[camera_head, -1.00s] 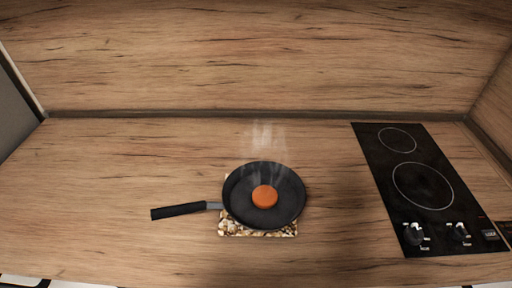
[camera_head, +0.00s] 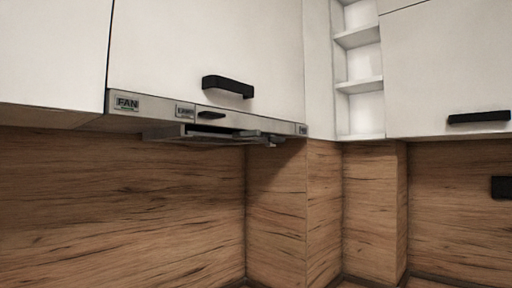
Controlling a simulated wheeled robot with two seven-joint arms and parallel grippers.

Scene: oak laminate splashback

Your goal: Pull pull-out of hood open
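The hood (camera_head: 155,107) is a slim grey metal strip under a white wall cabinet in the head view. Its front carries a FAN label (camera_head: 127,102) at the left and a second, smaller label to the right of it. The pull-out front (camera_head: 250,122) has a small dark handle (camera_head: 211,115) and sits in line with the strip, so it looks closed. Grey flat parts (camera_head: 180,133) show below the strip; I cannot tell exactly what they are. I make out neither of my grippers in this view.
The white cabinet door (camera_head: 170,50) above the hood has a black handle (camera_head: 228,87). Open white shelves (camera_head: 358,85) and another cabinet (camera_head: 440,65) with a black handle (camera_head: 479,117) are at the right. Wood splashback (camera_head: 120,200) fills the lower part.

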